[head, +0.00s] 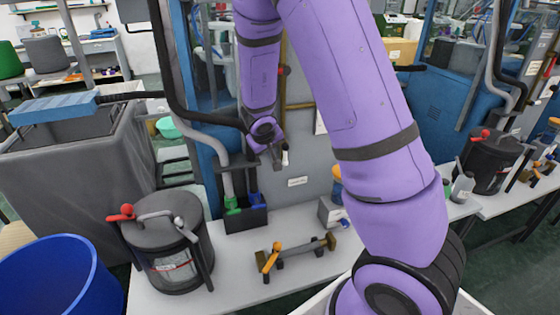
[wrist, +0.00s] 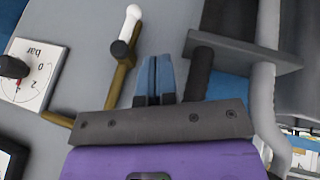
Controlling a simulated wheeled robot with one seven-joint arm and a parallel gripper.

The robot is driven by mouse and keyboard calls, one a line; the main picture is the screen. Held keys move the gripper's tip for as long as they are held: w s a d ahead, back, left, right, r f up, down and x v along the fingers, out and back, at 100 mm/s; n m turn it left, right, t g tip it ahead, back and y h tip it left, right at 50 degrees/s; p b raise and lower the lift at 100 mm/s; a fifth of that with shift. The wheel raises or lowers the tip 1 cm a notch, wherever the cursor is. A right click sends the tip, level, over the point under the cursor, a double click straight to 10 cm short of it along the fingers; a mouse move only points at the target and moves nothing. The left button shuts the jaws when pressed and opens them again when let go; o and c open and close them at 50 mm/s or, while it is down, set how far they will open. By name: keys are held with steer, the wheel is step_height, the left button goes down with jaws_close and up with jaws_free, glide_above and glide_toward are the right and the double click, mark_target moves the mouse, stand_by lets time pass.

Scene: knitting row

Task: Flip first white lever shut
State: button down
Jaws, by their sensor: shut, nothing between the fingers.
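The white lever (wrist: 131,22) shows in the wrist view at the upper middle, with a black collar on a brass pipe (wrist: 119,80). It points up and slightly right in the picture. My gripper (wrist: 157,62) has its blue fingers together, just right of the brass pipe and below the lever's tip. They hold nothing, and I cannot tell whether they touch the pipe. In the head view my gripper (head: 277,160) is in front of the grey machine panel (head: 300,150). The lever cannot be made out there; my arm covers part of the panel.
A pressure gauge (wrist: 32,72) is left of the lever. A dark cylinder (wrist: 200,72) and a grey pipe (wrist: 268,100) are close on the right.

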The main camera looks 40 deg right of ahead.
mark_target(285, 155)
steer(key=w+d+f, duration=0.3)
steer(key=d+f, duration=0.3)
steer(key=f, duration=0.2)
steer(key=shift+d+f, duration=0.2)
stand_by(0.8)
